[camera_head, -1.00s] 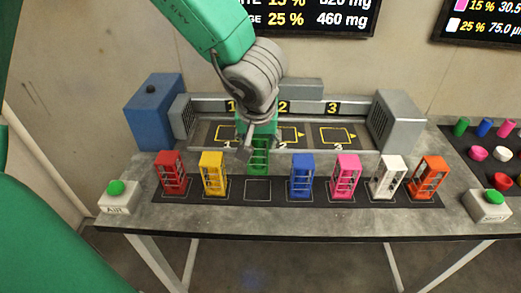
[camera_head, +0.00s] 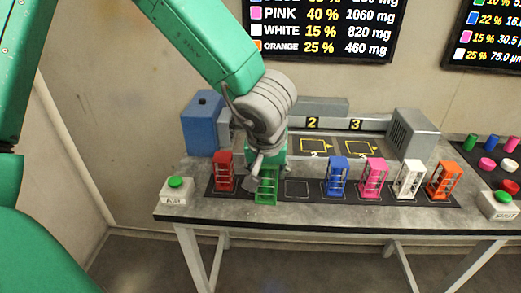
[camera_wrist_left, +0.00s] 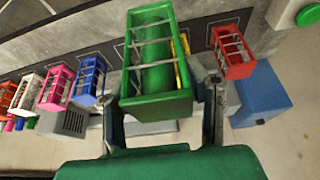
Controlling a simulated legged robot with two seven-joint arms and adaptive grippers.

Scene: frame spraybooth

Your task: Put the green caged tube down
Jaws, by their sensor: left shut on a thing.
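The green caged tube (camera_head: 266,188) is held upright in my left gripper (camera_head: 268,165), which is shut on its cage. In the left wrist view the green caged tube (camera_wrist_left: 155,70) fills the space between the two fingers (camera_wrist_left: 168,92). In the head view it hangs in front of the row, just left of an empty outlined square (camera_head: 297,188) on the black strip. I cannot tell whether its base touches anything. A yellow caged tube is mostly hidden behind it; a sliver of yellow (camera_wrist_left: 181,65) shows in the left wrist view. My right gripper is not in view.
A red caged tube (camera_head: 224,171) stands close on the left. Blue (camera_head: 337,176), pink (camera_head: 373,178), white (camera_head: 409,179) and orange (camera_head: 443,181) ones stand to the right. A green-button box (camera_head: 176,191) sits at the table's left end.

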